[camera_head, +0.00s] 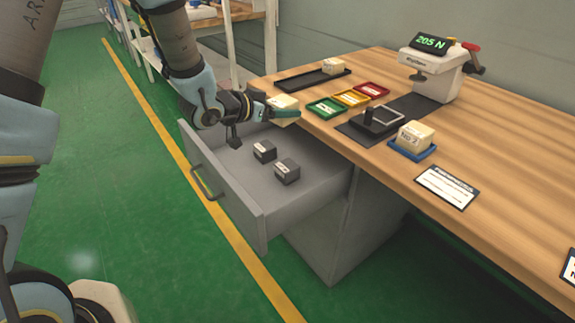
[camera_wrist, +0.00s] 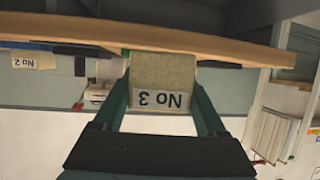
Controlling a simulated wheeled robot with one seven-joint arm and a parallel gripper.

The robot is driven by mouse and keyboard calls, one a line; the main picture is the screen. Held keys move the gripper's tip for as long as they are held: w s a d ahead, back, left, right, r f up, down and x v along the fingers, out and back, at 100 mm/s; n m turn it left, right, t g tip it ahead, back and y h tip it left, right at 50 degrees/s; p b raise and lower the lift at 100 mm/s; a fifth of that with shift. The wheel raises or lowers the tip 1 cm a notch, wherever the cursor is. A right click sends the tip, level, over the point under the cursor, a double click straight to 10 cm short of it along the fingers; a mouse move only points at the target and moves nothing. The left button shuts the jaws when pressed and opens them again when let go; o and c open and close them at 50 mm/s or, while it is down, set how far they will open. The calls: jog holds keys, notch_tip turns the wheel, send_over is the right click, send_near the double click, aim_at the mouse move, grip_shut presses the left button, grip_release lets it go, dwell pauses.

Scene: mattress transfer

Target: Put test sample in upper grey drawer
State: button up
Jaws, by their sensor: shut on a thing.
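My gripper (camera_head: 291,114) is shut on a beige foam block, the test sample (camera_head: 283,101). In the wrist view the sample (camera_wrist: 163,82) sits between the two fingers, its "No 3" label upside down. In the head view the gripper and sample are by the table's left edge, above the back part of the open upper grey drawer (camera_head: 228,192). Two dark grey blocks lie on the drawer floor, one farther back (camera_head: 264,151) and one nearer (camera_head: 287,171).
The wooden table (camera_head: 500,190) overhangs the drawer's right side. On it are a black tray (camera_head: 290,84) with a block, green, yellow and red trays, a "No 2" block (camera_head: 415,135) on a blue tray, and a force gauge (camera_head: 432,70). The drawer's front left floor is clear.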

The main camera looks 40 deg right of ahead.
jog(key=s+d+f+m+g, duration=0.1)
jog(key=s+f, duration=0.1)
jog(key=f, duration=0.4)
jog(key=s+d+f+m+g, duration=0.1)
jog(key=s+d+f, duration=0.1)
jog(key=f, duration=0.4)
jog(key=shift+n, duration=0.3)
jog(key=shift+w+d+f+p, duration=0.3)
jog(key=shift+w+d+p, duration=0.1)
jog(key=shift+w+d, duration=0.55)
jog(key=shift+w+d+f+p, duration=0.35)
jog(key=shift+w+d, duration=0.55)
jog(key=shift+w+d+f+p, duration=0.3)
jog(key=shift+w+d+p, duration=0.1)
jog(key=shift+w+d, duration=0.55)
jog(key=shift+f+b, duration=0.5)
jog(key=shift+f, duration=0.15)
jog(key=o, duration=1.4)
jog(key=shift+r, duration=0.15)
